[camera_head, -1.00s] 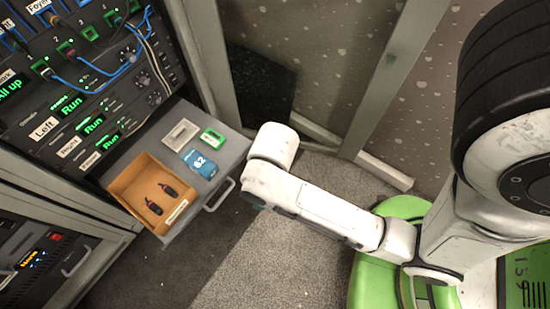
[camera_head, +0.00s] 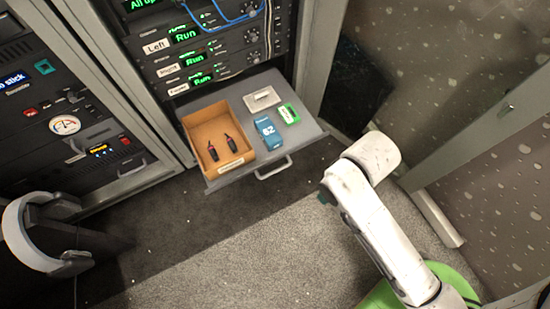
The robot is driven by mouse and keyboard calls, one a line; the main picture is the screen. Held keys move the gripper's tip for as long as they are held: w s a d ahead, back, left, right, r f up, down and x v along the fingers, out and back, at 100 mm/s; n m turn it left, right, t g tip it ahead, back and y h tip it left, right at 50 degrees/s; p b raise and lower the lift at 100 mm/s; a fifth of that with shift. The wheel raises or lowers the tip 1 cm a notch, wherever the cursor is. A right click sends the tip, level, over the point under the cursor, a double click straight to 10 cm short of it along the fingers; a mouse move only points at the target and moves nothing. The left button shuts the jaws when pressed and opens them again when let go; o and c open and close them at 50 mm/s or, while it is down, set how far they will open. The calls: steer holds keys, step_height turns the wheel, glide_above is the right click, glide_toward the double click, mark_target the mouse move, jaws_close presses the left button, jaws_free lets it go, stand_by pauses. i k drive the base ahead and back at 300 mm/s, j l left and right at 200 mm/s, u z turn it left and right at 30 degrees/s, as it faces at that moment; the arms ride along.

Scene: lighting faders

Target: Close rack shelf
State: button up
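The grey rack shelf (camera_head: 308,128) is pulled out of the rack, below the units with green "Run" displays. Its front handle (camera_head: 273,171) faces the open floor. On the shelf are an orange-brown tray (camera_head: 197,118) holding two dark red-and-black items, a blue box (camera_head: 268,132) marked 62, a green-and-white box (camera_head: 288,113) and a pale grey box (camera_head: 262,98). My white arm is to the right of the shelf, apart from it. I cannot make out my gripper's fingers.
A second rack (camera_head: 80,120) with a gauge and displays stands at the left. A white curved object (camera_head: 35,240) and a dark form are at the lower left. A post (camera_head: 480,140) stands at the right. The carpet (camera_head: 230,240) before the shelf is clear.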

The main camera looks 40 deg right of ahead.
mark_target(297, 136)
steer(key=j+z, duration=0.2)
steer(key=j, duration=0.15)
steer(key=k+j+z, duration=0.2)
steer(key=i+j+z, duration=0.1)
steer(key=j+z, duration=0.5)
steer(key=i+j, duration=0.05)
steer(key=j, duration=0.05)
